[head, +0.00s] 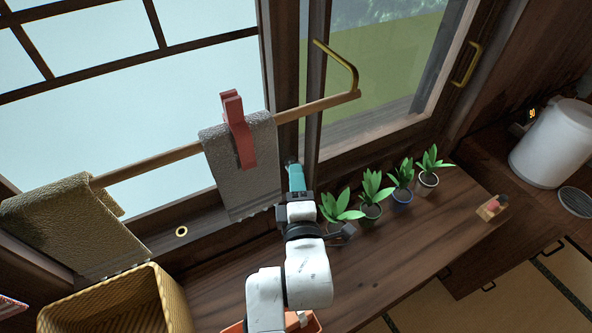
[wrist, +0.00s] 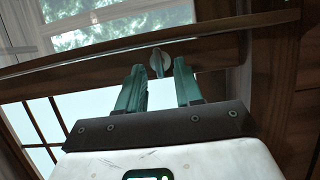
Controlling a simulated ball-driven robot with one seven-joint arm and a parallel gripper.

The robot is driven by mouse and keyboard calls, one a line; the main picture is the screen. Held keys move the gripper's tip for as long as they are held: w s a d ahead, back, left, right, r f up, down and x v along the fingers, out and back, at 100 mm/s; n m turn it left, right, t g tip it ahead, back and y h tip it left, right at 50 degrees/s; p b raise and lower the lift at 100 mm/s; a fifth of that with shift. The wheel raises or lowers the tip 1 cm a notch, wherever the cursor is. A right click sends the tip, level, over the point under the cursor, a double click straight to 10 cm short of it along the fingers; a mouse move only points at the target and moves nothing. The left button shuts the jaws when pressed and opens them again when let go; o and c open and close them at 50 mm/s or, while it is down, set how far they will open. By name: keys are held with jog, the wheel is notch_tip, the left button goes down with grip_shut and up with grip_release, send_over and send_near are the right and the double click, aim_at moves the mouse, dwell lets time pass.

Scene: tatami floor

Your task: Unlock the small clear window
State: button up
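The clear window (head: 385,60) is at the upper right of the head view, in a dark wooden frame. In the wrist view a clear pane (wrist: 120,28) shows trees outside. A round metal latch with a small upright lever (wrist: 158,64) sits on the dark frame there. My gripper (head: 294,168) is in front of the window post, its teal fingers pointing at the frame. In the wrist view my gripper (wrist: 159,72) is open, its fingers apart on either side of the lever. I cannot tell whether they touch it. The latch is hidden in the head view.
A wooden rail (head: 165,161) with a grey towel (head: 245,190) and a red clip (head: 236,125) crosses the window close to my arm. Several potted plants (head: 371,193) stand on the wooden counter (head: 400,255), right of my gripper. A woven basket (head: 118,303) is at lower left.

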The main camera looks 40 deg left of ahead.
jog(key=shift+x, duration=0.85)
jog(key=shift+c, duration=0.5)
grip_shut()
